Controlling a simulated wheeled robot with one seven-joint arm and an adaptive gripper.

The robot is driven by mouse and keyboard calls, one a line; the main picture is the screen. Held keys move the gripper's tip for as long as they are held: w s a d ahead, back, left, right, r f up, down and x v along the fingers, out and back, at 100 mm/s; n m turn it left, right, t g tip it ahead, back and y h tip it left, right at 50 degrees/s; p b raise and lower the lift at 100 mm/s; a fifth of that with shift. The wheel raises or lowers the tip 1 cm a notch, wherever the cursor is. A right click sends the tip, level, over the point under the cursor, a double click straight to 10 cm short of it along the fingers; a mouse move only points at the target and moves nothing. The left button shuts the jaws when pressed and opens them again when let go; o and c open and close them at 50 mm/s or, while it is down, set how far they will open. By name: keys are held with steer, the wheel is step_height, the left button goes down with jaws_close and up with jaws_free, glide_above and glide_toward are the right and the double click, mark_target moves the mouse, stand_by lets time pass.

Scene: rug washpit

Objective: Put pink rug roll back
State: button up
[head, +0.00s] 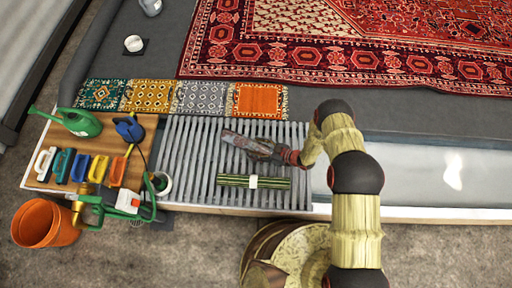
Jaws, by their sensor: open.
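I see no clearly pink rug roll in the head view. A green striped roll (232,181) with a white band lies crosswise on the slatted grate (190,165). My gripper (236,141) is above the grate, just beyond the green roll and apart from it in the picture. It points left and is open. Its grey and reddish fingers are small and dark, so I cannot tell whether anything lies between or under them. My arm covers part of the area right of the grate.
A row of small rugs, including an orange one (259,100), lies beyond the grate, near a large red rug (300,56). A wooden board (60,140) at left holds a green watering can (78,122) and several coloured brushes. An orange bucket (45,224) stands on the floor.

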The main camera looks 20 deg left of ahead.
steer(key=shift+r, duration=0.1)
steer(key=shift+d+r, duration=0.15)
steer(key=shift+d, duration=0.1)
steer(key=p+v, duration=0.4)
steer(key=v, duration=0.7)
steer(key=shift+d+r, duration=0.1)
steer(key=shift+d, duration=0.05)
